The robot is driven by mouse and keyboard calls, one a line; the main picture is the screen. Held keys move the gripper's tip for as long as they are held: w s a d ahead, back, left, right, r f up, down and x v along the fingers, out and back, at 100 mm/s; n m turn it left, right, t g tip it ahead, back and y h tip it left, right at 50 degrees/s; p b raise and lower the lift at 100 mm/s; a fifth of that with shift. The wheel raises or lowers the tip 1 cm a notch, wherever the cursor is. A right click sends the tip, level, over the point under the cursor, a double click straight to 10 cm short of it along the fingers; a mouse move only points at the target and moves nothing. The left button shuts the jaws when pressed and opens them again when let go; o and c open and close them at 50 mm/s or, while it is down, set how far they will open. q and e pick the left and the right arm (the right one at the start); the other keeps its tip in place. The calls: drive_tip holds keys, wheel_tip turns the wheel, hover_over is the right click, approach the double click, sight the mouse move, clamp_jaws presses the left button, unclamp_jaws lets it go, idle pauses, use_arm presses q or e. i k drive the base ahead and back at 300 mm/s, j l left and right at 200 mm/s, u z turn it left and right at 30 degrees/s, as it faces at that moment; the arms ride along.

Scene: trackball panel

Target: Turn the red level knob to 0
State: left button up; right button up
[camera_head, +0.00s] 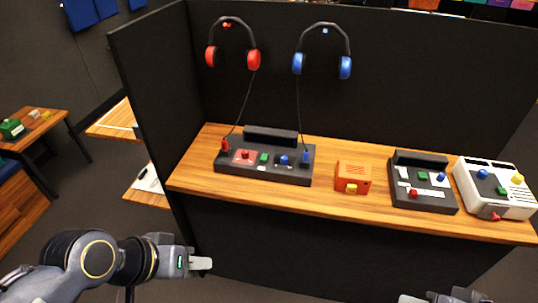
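A wide dark panel (222,167) stands at the left of the wooden shelf. It carries a red knob (245,155) on a red plate, a green button (264,157) and a blue knob (284,160). Its scale marks are too small to read. A second dark panel (432,203) at the right has a red part (413,194). I cannot tell for sure which red part is the level knob. My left gripper (203,263) is below and in front of the shelf, apart from everything; its finger opening is not clear. My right gripper (425,299) is partly cut off at the bottom edge.
An orange box (352,178) and a white box (494,190) also stand on the shelf (325,194). Red headphones (232,47) and blue headphones (322,55) hang on the black partition (400,85), with cords down to the wide panel. Open floor lies at left.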

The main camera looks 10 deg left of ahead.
sight(244, 153)
drive_tip(key=i+j+u, duration=0.2)
drive_tip(key=i+u, duration=0.15)
drive_tip(key=u, duration=1.3)
